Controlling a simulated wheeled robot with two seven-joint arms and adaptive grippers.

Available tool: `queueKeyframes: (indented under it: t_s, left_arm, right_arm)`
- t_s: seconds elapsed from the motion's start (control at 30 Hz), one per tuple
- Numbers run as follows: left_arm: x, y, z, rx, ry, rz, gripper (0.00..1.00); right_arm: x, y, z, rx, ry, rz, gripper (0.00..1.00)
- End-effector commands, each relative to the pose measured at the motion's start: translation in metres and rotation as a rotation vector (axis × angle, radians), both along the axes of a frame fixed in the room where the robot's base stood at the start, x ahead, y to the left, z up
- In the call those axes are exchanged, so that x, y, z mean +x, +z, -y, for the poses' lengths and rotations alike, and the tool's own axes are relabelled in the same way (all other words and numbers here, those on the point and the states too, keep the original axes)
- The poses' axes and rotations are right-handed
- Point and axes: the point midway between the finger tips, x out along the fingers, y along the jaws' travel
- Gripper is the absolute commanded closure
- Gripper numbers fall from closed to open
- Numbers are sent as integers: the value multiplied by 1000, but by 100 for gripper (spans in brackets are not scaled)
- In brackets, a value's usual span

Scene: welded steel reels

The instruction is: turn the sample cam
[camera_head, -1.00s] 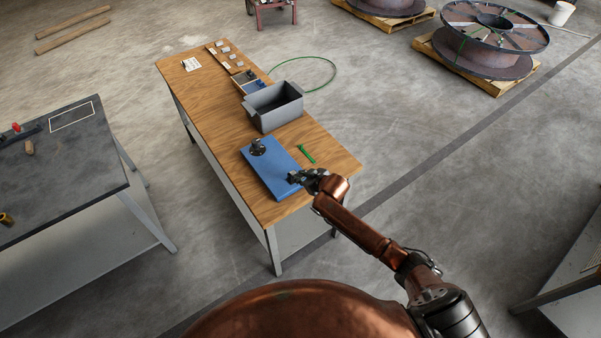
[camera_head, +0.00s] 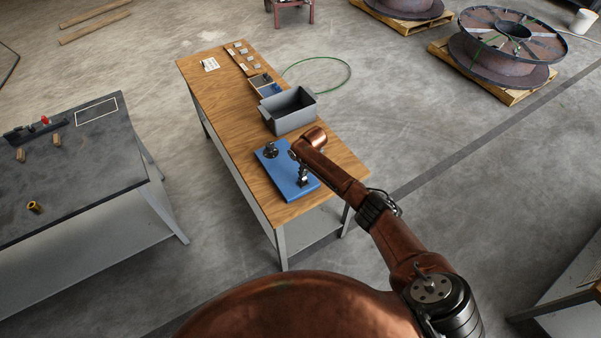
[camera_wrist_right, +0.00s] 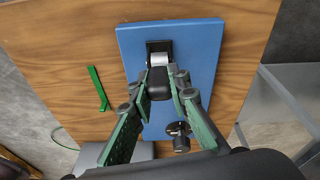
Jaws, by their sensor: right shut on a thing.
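A blue board (camera_head: 284,178) lies on the wooden bench and fills the middle of the right wrist view (camera_wrist_right: 198,50). On it, a dark bracket with a pale metal part (camera_wrist_right: 158,59) stands near one end; I take this as the sample cam. My right gripper (camera_wrist_right: 159,84) points down at it, its green-padded fingers shut on a dark, lever-like piece beside the pale part. In the head view my right gripper (camera_head: 303,181) is over the board's near right part. A dark round fitting (camera_head: 270,152) sits at the board's far left. My left gripper is out of view.
A grey bin (camera_head: 290,121) stands on the wooden bench (camera_head: 228,112) beyond the board. A green bar (camera_wrist_right: 97,88) lies on the wood beside the board; my arm hides it in the head view. A dark table (camera_head: 80,165) stands to the left.

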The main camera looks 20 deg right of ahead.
Motion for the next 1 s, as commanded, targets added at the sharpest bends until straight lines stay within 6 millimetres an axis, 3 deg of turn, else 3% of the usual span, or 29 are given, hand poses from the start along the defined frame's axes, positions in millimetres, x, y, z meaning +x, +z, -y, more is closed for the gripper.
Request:
queueKeyframes:
  t_s: [0.63, 0.67, 0.9, 1.0]
  left_arm:
    - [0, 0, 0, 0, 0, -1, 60]
    - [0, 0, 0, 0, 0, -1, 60]
    - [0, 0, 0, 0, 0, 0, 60]
    - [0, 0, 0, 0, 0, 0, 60]
  right_arm:
    - [1, 3, 10, -8, -16, -40, 100]
    - [1, 3, 10, -8, -16, -39, 83]
    - [0, 2, 11, -9, -17, -42, 67]
    - [-1, 1, 11, -8, -17, -44, 66]
